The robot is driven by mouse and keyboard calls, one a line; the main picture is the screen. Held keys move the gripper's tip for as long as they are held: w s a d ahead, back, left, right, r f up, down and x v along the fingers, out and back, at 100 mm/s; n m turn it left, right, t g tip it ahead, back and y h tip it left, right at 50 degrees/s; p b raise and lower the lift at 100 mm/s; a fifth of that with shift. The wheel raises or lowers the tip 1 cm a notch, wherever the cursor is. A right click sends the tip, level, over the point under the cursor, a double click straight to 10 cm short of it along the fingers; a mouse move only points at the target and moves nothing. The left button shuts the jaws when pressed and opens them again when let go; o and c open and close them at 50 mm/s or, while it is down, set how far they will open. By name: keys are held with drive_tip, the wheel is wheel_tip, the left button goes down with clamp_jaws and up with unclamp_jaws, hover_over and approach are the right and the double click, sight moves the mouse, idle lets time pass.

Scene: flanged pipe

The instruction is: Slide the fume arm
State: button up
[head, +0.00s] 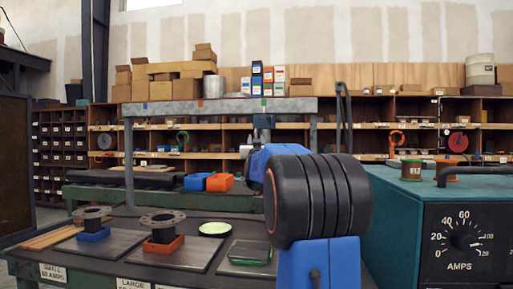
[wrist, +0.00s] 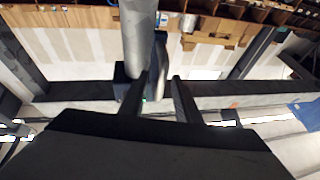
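The fume arm seems to be the dark block (head: 263,122) under a grey overhead rail (head: 225,108), with a pale part below it, mostly hidden behind my arm. The rail bears a red mark at left and a green mark near the block. In the wrist view a thick grey tube (wrist: 137,35), likely the fume arm's, runs down to a dark piece beside my gripper (wrist: 162,76). My gripper's two fingers stand apart, with a pale rounded part seen between or behind them. I cannot tell whether they touch it.
The bench holds flanged pipe pieces (head: 162,226) in orange and blue holders on grey plates, and a round green-rimmed disc (head: 215,228). A teal amps box (head: 425,225) stands close at right. Blue and orange bins (head: 219,183) sit behind, before shelves.

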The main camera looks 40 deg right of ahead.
drive_tip(key=v, duration=1.7)
